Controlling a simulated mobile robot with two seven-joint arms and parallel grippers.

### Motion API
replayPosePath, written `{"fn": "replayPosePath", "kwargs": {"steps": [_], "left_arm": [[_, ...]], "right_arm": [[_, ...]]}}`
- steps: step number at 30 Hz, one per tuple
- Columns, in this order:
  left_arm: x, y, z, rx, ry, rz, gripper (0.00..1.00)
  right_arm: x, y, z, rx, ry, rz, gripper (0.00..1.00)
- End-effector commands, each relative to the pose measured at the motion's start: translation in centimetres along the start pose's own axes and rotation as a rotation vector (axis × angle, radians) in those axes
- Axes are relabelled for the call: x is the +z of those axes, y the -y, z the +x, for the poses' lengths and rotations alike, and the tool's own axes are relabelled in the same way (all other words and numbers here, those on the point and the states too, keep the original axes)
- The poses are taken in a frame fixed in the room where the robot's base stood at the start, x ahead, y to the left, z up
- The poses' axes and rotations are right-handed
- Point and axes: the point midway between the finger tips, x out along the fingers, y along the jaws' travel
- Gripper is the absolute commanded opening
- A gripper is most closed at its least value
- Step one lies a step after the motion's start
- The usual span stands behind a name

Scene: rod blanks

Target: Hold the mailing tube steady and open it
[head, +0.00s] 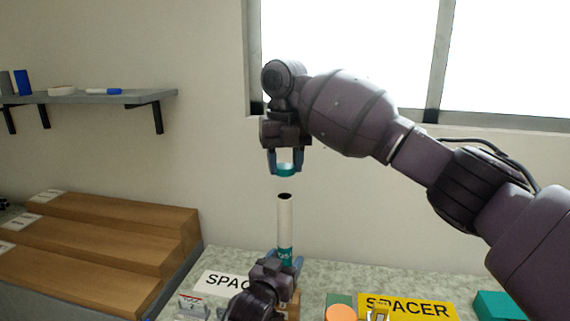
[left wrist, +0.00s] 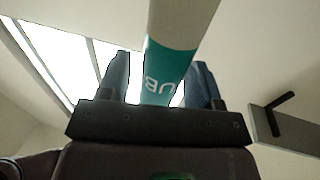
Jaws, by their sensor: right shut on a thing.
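The mailing tube (head: 285,220) is white with a teal band and stands upright, its dark open top facing up. My left gripper (head: 285,261) has its fingers on both sides of the band; in the left wrist view the band (left wrist: 167,72) with white letters shows between the fingers of my left gripper (left wrist: 160,75). A narrow gap shows beside one finger, so whether it grips is unclear. My right gripper (head: 286,165) is shut on a teal cap (head: 286,170), above the tube and apart from it. The tube's lower end is hidden behind my left gripper.
On the speckled counter (head: 235,260) lie a white label (head: 222,283) and a yellow SPACER label (head: 410,306). An orange round piece (head: 341,313) and a teal block (head: 499,305) are at the front right. Wooden steps (head: 110,235) stand left; a grey shelf (head: 100,97) is on the wall.

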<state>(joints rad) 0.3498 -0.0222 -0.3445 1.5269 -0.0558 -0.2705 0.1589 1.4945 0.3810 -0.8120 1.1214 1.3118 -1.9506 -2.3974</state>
Motion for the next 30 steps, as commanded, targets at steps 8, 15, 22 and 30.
{"fn": "replayPosePath", "kwargs": {"steps": [8,15,22,30], "left_arm": [[0.0,0.0,0.0,0.000,0.000,0.000,0.64],[0.1,0.0,-1.5,-0.001,0.001,0.000,0.64],[0.1,0.0,-5.3,-0.001,0.001,-0.001,0.64],[0.1,0.0,-9.9,-0.001,0.002,0.000,0.64]], "right_arm": [[0.0,0.0,0.0,0.000,0.000,0.000,0.13],[0.0,0.0,0.0,0.000,0.000,0.000,0.13],[0.0,0.0,0.0,0.000,0.000,0.000,0.13],[0.0,0.0,0.1,0.000,0.000,0.000,0.13]]}}
